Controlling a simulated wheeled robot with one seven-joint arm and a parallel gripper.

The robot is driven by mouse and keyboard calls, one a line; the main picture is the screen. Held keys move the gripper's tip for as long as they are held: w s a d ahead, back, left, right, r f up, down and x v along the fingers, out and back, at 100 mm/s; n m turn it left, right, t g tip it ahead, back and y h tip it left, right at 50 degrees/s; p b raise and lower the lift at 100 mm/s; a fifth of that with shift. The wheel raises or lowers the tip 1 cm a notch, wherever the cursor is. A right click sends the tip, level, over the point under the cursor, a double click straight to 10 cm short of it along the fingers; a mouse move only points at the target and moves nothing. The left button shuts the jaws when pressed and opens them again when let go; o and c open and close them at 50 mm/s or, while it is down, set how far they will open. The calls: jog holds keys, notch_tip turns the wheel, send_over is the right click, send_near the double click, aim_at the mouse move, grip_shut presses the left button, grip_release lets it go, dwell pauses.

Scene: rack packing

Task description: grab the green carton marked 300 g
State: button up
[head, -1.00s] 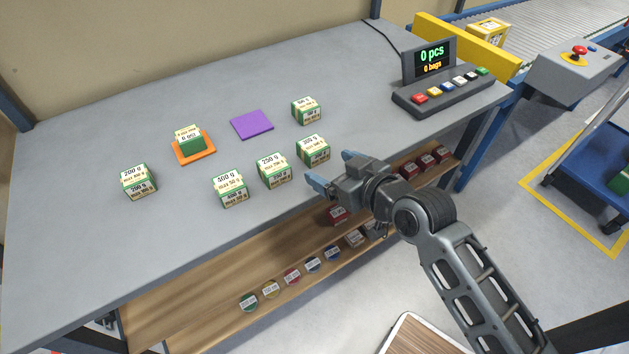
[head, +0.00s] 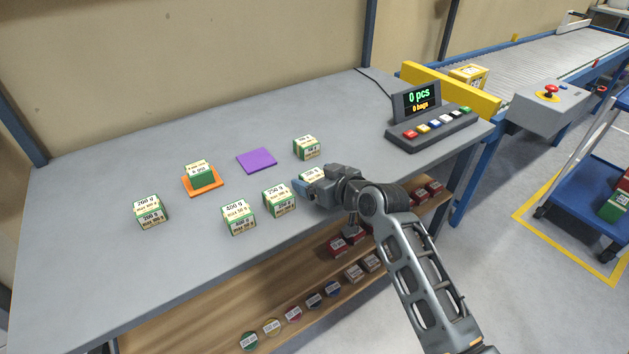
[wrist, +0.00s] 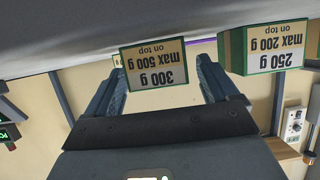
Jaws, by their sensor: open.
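The green carton marked 300 g (wrist: 156,66) shows in the wrist view with its label upside down, reading max 500 g on top. It appears between the two finger ends of my gripper (wrist: 160,78), with a gap visible at the right finger. In the head view, my gripper (head: 303,186) is at the front of the table and hides most of this carton; only a bit of its top (head: 311,174) shows. My gripper is open and holds nothing.
The 250 g carton (head: 279,201) stands close to the left of my gripper. Cartons marked 400 g (head: 239,217) and 200 g (head: 151,212) stand further left. Another carton (head: 306,148) is behind. An orange mat (head: 188,186) bears a carton; a purple mat (head: 257,161) is bare.

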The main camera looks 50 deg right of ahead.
jog(key=shift+w+d+f, duration=0.15)
jog(key=shift+w+f, duration=0.05)
jog(key=shift+w, duration=0.25)
jog(key=c, duration=1.3)
jog(key=shift+r, duration=0.1)
